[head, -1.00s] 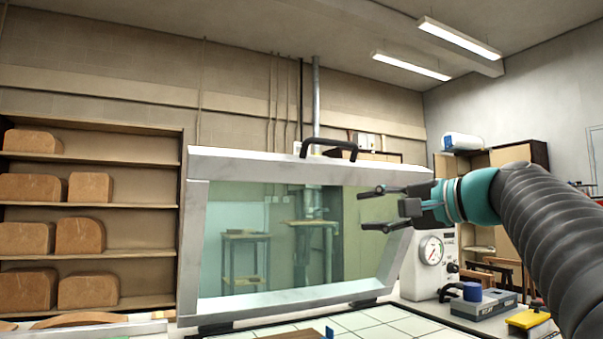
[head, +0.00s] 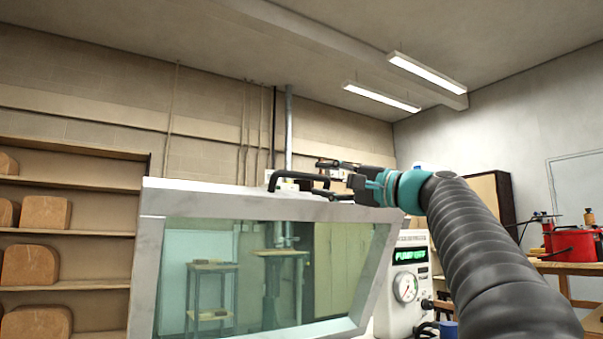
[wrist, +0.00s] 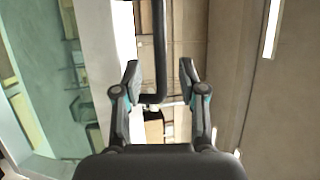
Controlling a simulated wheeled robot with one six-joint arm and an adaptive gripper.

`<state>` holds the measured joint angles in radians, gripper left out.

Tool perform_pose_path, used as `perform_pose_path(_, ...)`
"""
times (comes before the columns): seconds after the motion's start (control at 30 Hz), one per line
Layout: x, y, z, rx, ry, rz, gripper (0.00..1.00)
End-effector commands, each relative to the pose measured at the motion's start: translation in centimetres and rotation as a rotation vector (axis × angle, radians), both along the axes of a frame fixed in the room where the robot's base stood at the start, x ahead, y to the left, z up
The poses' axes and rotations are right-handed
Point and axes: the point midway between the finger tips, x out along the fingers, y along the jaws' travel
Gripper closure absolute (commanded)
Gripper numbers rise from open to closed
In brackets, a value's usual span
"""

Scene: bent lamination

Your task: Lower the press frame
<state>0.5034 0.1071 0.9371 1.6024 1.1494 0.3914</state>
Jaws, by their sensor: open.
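The press frame (head: 144,262) stands raised and tilted, a pale metal border around a clear greenish pane. A black bar handle (head: 283,178) sits on its top edge. My gripper (head: 321,179) is open and empty at the right end of this handle, level with the top edge. In the wrist view the handle (wrist: 160,45) runs down between the two spread fingers of my gripper (wrist: 160,70). I cannot tell how deep it lies between them. The frame's border (wrist: 98,50) shows to the left there. The frame's lower edge is partly cut off in the head view.
A white pump unit (head: 404,265) with a gauge and a green "PUMP OFF" display stands right of the frame, below my arm. Shelves (head: 100,183) with curved wooden blocks are at the left. A red container (head: 571,245) is on a bench at far right.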

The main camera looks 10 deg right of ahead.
Motion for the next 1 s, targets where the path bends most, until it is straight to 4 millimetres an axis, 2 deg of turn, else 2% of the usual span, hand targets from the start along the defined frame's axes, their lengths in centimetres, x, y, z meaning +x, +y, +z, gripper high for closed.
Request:
perform_pose_path(0.1,1.5,1.5,0.7,-0.001,0.000,0.006,0.59)
perform_pose_path(0.3,3.2,3.0,1.1,0.000,0.000,0.005,0.59)
perform_pose_path(0.7,3.7,3.5,1.1,0.000,0.000,0.004,0.59)
perform_pose_path(0.73,3.7,3.5,1.1,0.000,0.000,0.004,0.61)
perform_pose_path(0.9,3.7,3.5,1.2,0.000,0.000,0.004,1.00)
perform_pose_path(1.0,3.7,3.5,1.2,0.000,0.000,0.004,1.00)
